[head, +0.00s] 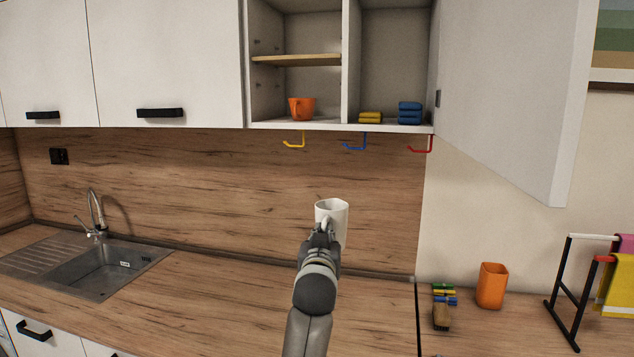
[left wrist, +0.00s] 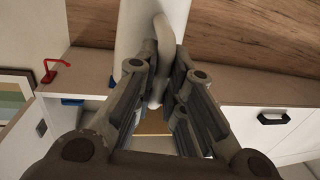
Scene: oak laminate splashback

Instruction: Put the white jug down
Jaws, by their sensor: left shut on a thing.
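The white jug (head: 333,213) is in the middle of the head view, in front of the wood splashback and above the counter. My left gripper (head: 321,232) is shut on its handle. In the left wrist view the white handle (left wrist: 163,55) runs between the two fingers of the left gripper (left wrist: 163,95), with the jug's white body (left wrist: 137,30) behind it. The gripper and arm hide the lower part of the jug in the head view. My right gripper is in neither view.
The counter (head: 190,300) is clear between the sink (head: 105,268) and the dark seam. Above, an open cabinet (head: 297,60) holds an orange mug (head: 302,108); coloured hooks (head: 355,142) hang below.

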